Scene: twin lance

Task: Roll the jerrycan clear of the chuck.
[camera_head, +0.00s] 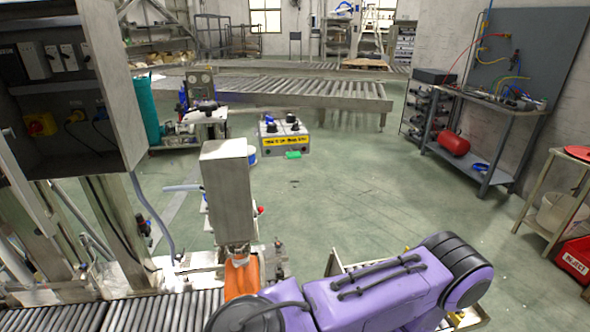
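An orange object (241,277) stands at the end of the roller conveyor, directly below a tall grey machine head (228,190). It may be the jerrycan, but its lower part is hidden behind a purple arm link, so I cannot be sure. Whether it touches the machine head cannot be told. No chuck can be clearly made out; the area under the head is small and partly covered. The purple arm fills the bottom of the view; neither gripper shows.
The roller conveyor (150,314) runs along the bottom left beside a grey control cabinet (122,85). A yellow-labelled box (283,138) stands on the open green floor (370,190). A metal workbench (480,158) and a red case (575,258) are at right.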

